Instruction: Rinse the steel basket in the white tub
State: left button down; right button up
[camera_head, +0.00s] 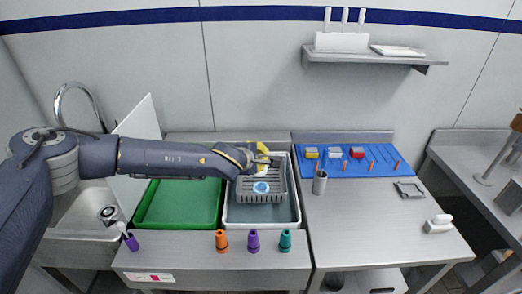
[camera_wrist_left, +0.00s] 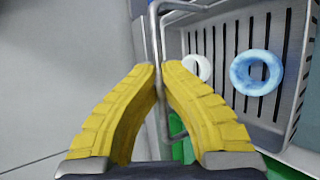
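The steel basket (camera_head: 276,196) is a grey slotted box. It is over or in the white tub (camera_head: 298,213); I cannot tell how deep it sits. A light-blue ring (camera_head: 261,188) lies in it; the left wrist view shows this ring (camera_wrist_left: 256,73) and a white ring (camera_wrist_left: 199,67) on the basket's slotted floor (camera_wrist_left: 228,40). My left gripper (camera_head: 262,160) is at the basket's back side. In the left wrist view its yellow fingers (camera_wrist_left: 160,78) are closed together with the basket's wire handle between them. My right gripper is not in view.
A green tray (camera_head: 180,204) stands left of the tub, beside the sink (camera_head: 85,212). Orange, purple and teal cones (camera_head: 253,241) stand along the front ledge. On the right table are a blue mat (camera_head: 345,170) with small items and a steel cup (camera_head: 320,183).

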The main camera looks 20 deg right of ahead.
pick_arm(q)
send_near(266, 171)
jog(key=shift+x, duration=2.55)
jog(key=shift+f, duration=0.15)
jog(key=shift+r, duration=6.6)
